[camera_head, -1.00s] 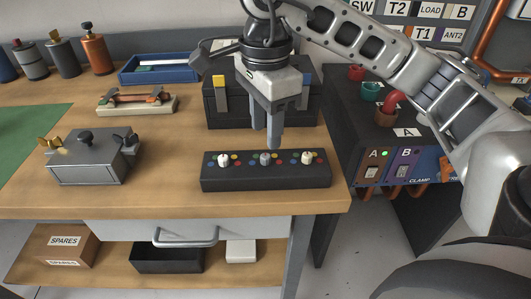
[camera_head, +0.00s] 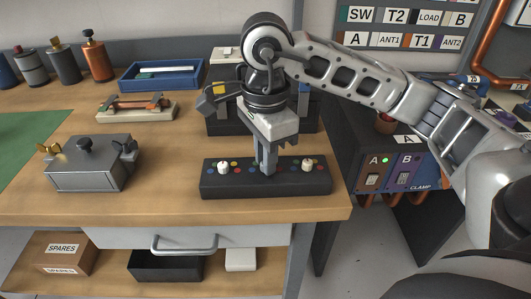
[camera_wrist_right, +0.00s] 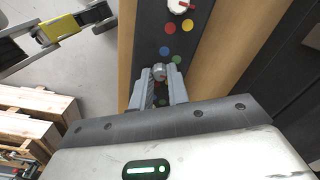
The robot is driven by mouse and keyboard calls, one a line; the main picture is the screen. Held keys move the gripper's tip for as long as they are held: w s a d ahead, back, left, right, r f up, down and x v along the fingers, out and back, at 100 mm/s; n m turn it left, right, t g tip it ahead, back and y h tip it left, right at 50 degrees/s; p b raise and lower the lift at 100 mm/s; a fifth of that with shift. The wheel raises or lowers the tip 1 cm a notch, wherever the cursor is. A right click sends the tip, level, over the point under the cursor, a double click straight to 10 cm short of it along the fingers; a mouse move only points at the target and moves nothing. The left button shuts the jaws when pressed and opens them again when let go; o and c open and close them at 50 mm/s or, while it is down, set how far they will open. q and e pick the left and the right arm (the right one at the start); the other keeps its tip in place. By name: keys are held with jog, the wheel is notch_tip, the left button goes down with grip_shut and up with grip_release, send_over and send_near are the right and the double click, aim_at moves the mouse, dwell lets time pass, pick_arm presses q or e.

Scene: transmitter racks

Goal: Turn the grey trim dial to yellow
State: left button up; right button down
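The grey trim dial (camera_wrist_right: 159,71) is the middle one of three knobs on a long black panel (camera_head: 220,187) on the bench. Coloured dots lie around it; a blue dot (camera_wrist_right: 164,50) and a green dot (camera_wrist_right: 177,59) show in the right wrist view. My right gripper (camera_head: 267,168) points down over the panel. Its fingers sit one on each side of the dial and look closed on it. In the head view they hide the dial. Where the dial points cannot be told. My left gripper is not in view.
White knobs stand left (camera_head: 224,167) and right (camera_head: 307,164) of the dial, close by. A dark box (camera_head: 225,122) is behind the panel. A grey metal box (camera_head: 90,170) is at the left. Bench between it and the panel is clear.

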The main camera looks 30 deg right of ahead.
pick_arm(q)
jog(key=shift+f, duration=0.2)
pick_arm(e)
jog(key=shift+m, duration=0.3)
jog(key=shift+b, duration=0.3)
jog(key=m+b, duration=0.1)
jog(key=m, duration=0.1)
jog(key=shift+m, duration=0.3)
jog(key=shift+m+b, duration=0.3)
jog(key=shift+m, duration=2.1)
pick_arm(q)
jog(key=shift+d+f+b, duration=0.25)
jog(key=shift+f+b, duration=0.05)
pick_arm(e)
jog(key=shift+m, duration=0.4)
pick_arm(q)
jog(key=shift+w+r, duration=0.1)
pick_arm(e)
jog(key=c, duration=1.3)
grip_release()
jog(key=shift+c, duration=0.2)
